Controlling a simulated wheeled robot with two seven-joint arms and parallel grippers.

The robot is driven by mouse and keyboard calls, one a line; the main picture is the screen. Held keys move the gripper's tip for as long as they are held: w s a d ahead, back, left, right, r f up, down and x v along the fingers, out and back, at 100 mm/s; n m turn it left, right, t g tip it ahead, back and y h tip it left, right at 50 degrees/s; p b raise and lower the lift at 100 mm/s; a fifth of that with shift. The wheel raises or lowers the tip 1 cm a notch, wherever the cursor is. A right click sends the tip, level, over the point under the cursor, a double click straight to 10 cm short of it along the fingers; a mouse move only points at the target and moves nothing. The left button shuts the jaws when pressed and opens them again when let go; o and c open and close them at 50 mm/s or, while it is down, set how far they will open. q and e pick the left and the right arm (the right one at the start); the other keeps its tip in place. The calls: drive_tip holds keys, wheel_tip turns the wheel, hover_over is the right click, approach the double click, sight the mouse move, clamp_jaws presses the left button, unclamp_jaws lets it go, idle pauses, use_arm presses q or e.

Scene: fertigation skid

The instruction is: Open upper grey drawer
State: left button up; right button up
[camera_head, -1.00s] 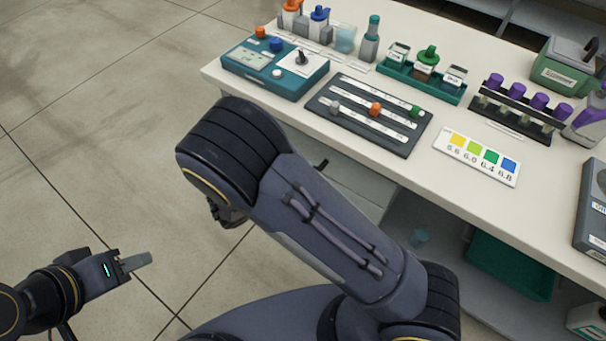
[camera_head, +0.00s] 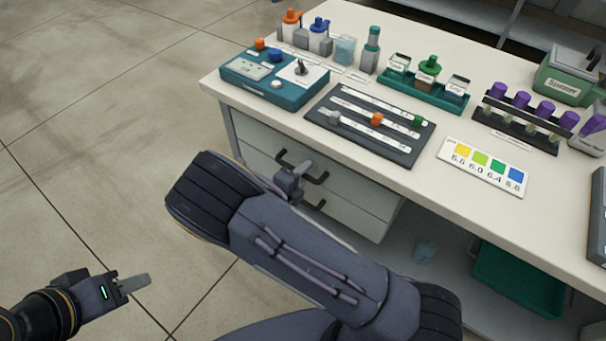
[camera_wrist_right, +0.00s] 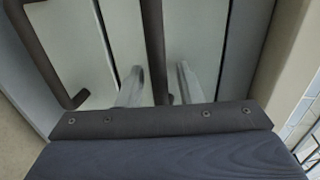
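The upper grey drawer (camera_head: 352,187) is under the bench top and looks shut. Its dark bar handle (camera_head: 284,158) is partly hidden by my right gripper (camera_head: 290,181). In the right wrist view, the two pale fingers of that gripper (camera_wrist_right: 160,86) are apart, with the upper handle (camera_wrist_right: 153,45) between them. A gap shows on each side of the bar. The lower drawer's handle (camera_wrist_right: 60,65) is to the left there. My left gripper (camera_head: 134,283) is low at the far left of the head view, over the floor and away from the bench; its finger opening is not clear.
The bench top (camera_head: 425,185) carries a teal control box (camera_head: 262,92), a dark slider panel (camera_head: 392,148), a green tray (camera_head: 425,97) and a colour chart (camera_head: 484,168). A green bin (camera_head: 520,282) stands on the lower shelf. The floor left of the bench is clear.

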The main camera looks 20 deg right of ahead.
drive_tip(key=shift+c, duration=0.3)
clamp_jaws()
